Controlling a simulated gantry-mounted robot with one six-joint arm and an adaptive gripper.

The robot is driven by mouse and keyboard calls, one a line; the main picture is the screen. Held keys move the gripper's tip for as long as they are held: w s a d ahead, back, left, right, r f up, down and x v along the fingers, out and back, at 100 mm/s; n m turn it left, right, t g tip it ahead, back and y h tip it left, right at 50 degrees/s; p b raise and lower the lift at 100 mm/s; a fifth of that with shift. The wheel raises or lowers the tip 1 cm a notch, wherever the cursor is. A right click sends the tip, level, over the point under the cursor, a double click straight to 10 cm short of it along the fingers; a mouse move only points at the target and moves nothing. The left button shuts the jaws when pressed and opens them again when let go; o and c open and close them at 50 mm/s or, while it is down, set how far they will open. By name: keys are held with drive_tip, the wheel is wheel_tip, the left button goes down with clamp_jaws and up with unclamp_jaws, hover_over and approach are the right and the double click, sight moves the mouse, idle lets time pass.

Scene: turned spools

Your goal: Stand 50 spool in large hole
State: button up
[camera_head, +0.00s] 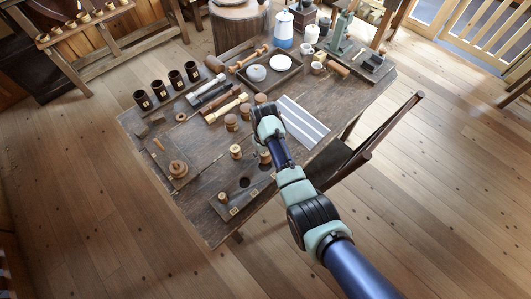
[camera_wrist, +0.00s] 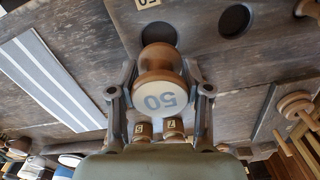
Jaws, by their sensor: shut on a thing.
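My gripper (camera_wrist: 160,90) is shut on the 50 spool (camera_wrist: 162,92), a turned wooden spool with a pale end face marked 50 towards the wrist camera. A dark round hole (camera_wrist: 158,32) beside a 50 label (camera_wrist: 148,3) shows just beyond the spool, which partly covers it. I cannot tell the height between spool and hole. A second dark hole (camera_wrist: 235,20) lies to its right. In the head view, my gripper (camera_head: 266,145) is at the right end of the dark holed board (camera_head: 258,185), with a spool below it.
Another spool (camera_head: 222,197) stands at the board's left end. Spools marked 5 (camera_wrist: 143,131) and 7 (camera_wrist: 173,129) stand behind the gripper. A loose spool (camera_head: 236,151) is left of the gripper. A striped sheet (camera_head: 302,122) lies to the right.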

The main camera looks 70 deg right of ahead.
sight(265, 160)
drive_tip(key=shift+f+b, duration=2.45)
drive_tip(key=shift+f, duration=0.1)
drive_tip(key=shift+r+p, duration=0.15)
drive_tip(key=shift+p, duration=0.4)
drive_tip(key=shift+f, duration=0.45)
drive_tip(key=shift+f, duration=0.25)
drive_tip(key=shift+f+b, duration=0.35)
drive_tip(key=o, duration=1.7)
drive_tip(key=shift+c, duration=0.2)
